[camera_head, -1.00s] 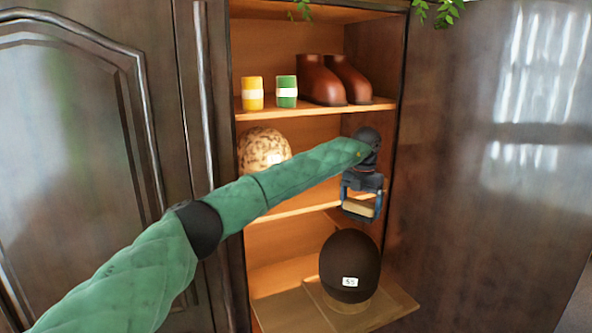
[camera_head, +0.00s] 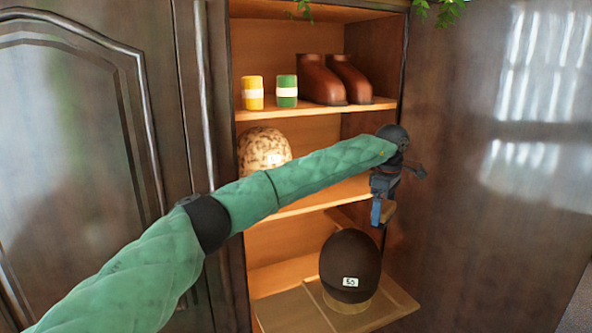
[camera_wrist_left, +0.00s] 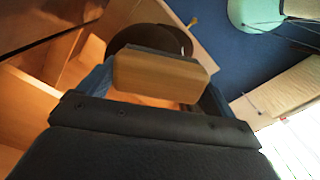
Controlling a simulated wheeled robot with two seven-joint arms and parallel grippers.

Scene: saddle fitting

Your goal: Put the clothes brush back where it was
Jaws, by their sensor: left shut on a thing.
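The clothes brush is a light wooden block (camera_wrist_left: 160,76) with a dark strip along one edge, held between my left gripper's fingers in the left wrist view. In the head view my left gripper (camera_head: 382,207) points down in front of the cabinet's right side. The brush (camera_head: 388,212) shows there only as a small wooden end beside the blue finger. The gripper is shut on the brush and holds it in the air, above and to the right of the dark helmet. My right gripper is not in view.
A dark brown helmet (camera_head: 350,264) with a number tag stands on the low pull-out board (camera_head: 285,308). A speckled helmet (camera_head: 263,149) sits on the middle shelf. Yellow (camera_head: 252,93) and green (camera_head: 287,91) tins and brown boots (camera_head: 322,80) stand on the upper shelf. The cabinet's right door (camera_head: 480,150) is near the gripper.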

